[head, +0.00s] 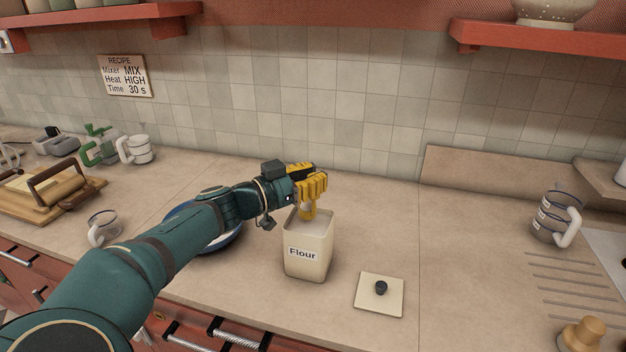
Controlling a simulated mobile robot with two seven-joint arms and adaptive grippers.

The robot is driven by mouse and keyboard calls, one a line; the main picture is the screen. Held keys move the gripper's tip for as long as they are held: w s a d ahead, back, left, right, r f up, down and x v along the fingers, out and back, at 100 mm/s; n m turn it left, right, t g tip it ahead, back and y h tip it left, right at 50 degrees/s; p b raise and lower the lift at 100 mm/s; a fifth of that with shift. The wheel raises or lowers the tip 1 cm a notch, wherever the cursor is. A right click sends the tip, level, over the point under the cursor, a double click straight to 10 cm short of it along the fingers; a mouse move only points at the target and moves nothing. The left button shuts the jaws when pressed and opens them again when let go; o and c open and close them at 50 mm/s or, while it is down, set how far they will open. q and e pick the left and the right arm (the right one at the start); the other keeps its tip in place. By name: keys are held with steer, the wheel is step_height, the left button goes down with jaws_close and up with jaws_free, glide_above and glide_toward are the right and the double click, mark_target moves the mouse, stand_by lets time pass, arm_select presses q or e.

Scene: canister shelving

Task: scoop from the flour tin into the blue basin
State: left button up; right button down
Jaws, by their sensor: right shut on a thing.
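The flour tin (309,254) is a cream square canister labelled "Flour", standing upright and open on the counter. Its square lid (367,300) with a dark knob lies on the counter to its right. My right gripper (311,200) has yellow fingers and is over the tin's mouth, pointing down. It is shut on a small pale thing, likely the scoop, mostly hidden by the fingers and the tin. The blue basin (232,239) stands left of the tin, largely covered by my right arm; part of its blue rim and white inside show. My left gripper is out of view.
A glass measuring jug (103,228) stands at the left, near a wooden board (60,206). Another jug (556,218) is at the right. Shelves hang above.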

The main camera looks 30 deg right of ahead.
steer(key=shift+r+p, duration=0.7)
steer(key=shift+r, duration=0.7)
step_height(320, 180, up, 4)
steer(key=shift+w+r, duration=0.1)
steer(key=f, duration=0.4)
steer(key=shift+s+f, duration=0.2)
steer(key=shift+w, duration=0.15)
steer(key=shift+r, duration=0.1)
